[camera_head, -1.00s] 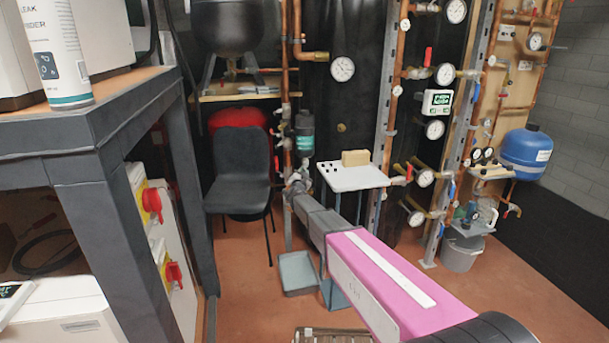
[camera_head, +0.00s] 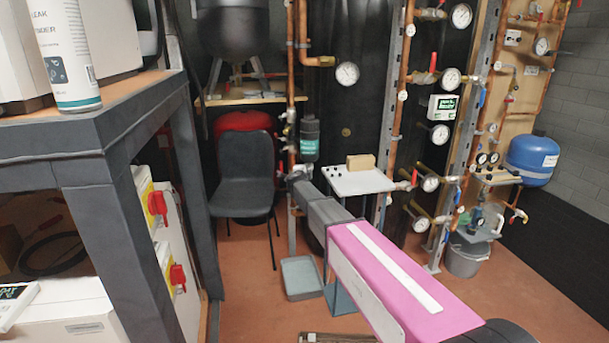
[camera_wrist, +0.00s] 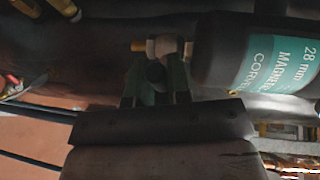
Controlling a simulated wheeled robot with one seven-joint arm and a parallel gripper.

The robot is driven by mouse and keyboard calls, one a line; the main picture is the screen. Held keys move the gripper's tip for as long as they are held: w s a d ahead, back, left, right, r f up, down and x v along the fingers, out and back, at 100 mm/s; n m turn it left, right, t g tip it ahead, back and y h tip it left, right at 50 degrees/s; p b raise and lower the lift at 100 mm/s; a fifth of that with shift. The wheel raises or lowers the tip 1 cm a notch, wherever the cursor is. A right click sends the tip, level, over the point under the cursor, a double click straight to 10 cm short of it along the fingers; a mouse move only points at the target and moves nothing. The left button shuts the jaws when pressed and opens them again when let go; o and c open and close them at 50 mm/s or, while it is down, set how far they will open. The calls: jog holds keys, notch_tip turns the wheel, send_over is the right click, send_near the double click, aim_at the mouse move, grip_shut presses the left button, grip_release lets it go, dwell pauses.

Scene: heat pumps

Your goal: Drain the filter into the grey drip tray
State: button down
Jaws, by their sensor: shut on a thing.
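The filter (camera_head: 309,138) is a dark upright canister with a teal label on the copper pipework, left of the white shelf. In the wrist view the filter (camera_wrist: 225,55) fills the upper right, with a pale fitting and brass stub at its end. My gripper (camera_head: 299,174) is just below the filter. In the wrist view my gripper (camera_wrist: 155,85) is shut on a small dark rounded part beside that fitting, which looks like the filter's drain knob; the fingers partly hide it. The grey drip tray (camera_head: 302,278) lies on the floor below, left of my arm. No liquid shows in it.
A black chair (camera_head: 243,175) stands left of the pipes. A white shelf (camera_head: 358,182) with a tan block is to the right. Gauges and valves line the right wall above a grey bucket (camera_head: 467,256). A dark workbench (camera_head: 90,150) fills the left.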

jog(key=shift+r+m+g, duration=0.15)
jog(key=shift+m+g, duration=0.15)
jog(key=shift+m, duration=0.2)
jog(key=c, duration=1.1)
grip_release()
jog(key=shift+s, duration=0.1)
jog(key=v, duration=1)
jog(key=shift+s, duration=0.35)
jog(key=shift+d, duration=0.15)
